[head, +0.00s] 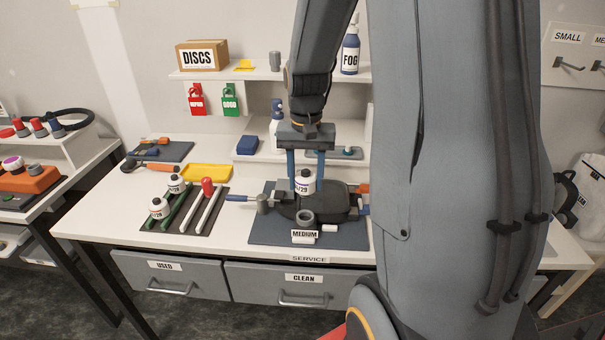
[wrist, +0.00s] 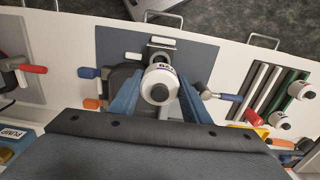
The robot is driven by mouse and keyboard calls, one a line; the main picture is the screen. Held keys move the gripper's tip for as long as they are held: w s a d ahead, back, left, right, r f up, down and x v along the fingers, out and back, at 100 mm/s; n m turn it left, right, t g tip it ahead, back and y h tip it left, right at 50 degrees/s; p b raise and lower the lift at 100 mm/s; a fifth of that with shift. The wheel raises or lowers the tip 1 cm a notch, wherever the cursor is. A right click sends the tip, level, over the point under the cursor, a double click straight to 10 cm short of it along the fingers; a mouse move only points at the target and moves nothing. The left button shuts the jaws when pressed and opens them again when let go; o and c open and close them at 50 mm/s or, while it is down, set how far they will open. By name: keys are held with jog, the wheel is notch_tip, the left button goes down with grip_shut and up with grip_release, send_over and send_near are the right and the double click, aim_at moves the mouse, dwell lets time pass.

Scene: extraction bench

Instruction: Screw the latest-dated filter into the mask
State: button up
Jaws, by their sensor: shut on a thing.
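My gripper (head: 305,180) has its two blue fingers pointing down and shut on a white filter (head: 305,184) with a dark top and a label ending in "/29". The held filter shows between the fingers in the wrist view (wrist: 160,84). It is upright over the black mask (head: 336,199), which is clamped on a dark mat (head: 270,232) behind a "MEDIUM" label. A grey ring (head: 305,217) faces the front of the mask. I cannot tell whether the filter touches the mask. Two more white filters (head: 176,184) (head: 158,208) stand on green rails at left.
A blue-handled clamp (head: 240,198) is left of the mask. Drawers marked "USED" (head: 165,266) and "CLEAN" (head: 303,279) are below the bench.

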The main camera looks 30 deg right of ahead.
aim_at(306, 197)
jog(key=shift+s, duration=0.1)
jog(key=shift+f+b, duration=1.25)
jog(key=shift+f, duration=1.65)
jog(key=shift+p, duration=0.7)
jog(key=shift+f+b, duration=0.7)
jog(key=shift+f, duration=0.6)
jog(key=m+p, duration=0.1)
jog(key=m, duration=0.3)
jog(key=shift+m, duration=0.4)
jog(key=m, duration=0.4)
jog(key=shift+p, duration=0.3)
